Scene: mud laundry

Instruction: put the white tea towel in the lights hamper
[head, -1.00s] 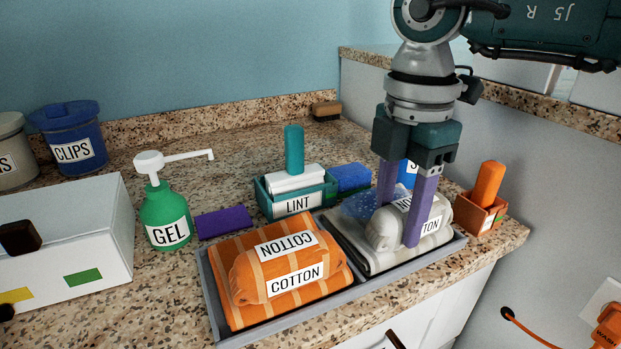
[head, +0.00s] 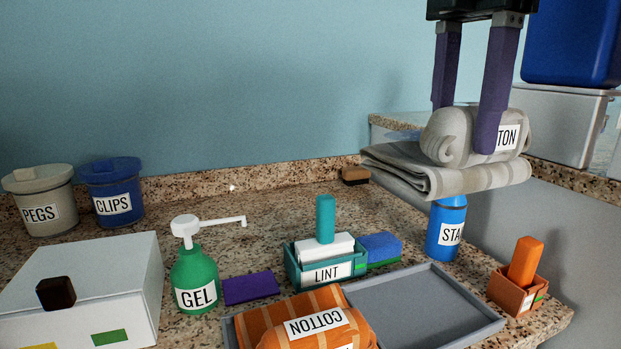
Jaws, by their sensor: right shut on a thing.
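The white tea towel (head: 405,168) is pale grey-white with faint stripes and a cotton label, folded flat with a rolled part on top. My right gripper (head: 468,125) is shut on the rolled part and holds the towel in the air, above the counter's right side. The grey tray (head: 425,305) below has a bare right half. An orange striped towel (head: 285,325) with cotton labels lies in its left half. The lights hamper cannot be made out in the head view. My left gripper is not in view.
A blue bottle (head: 446,230) stands just below the held towel. An orange box (head: 512,293), lint box (head: 318,272), green gel pump bottle (head: 195,281) and white box (head: 110,275) stand on the counter. A blue container (head: 572,45) is at the upper right.

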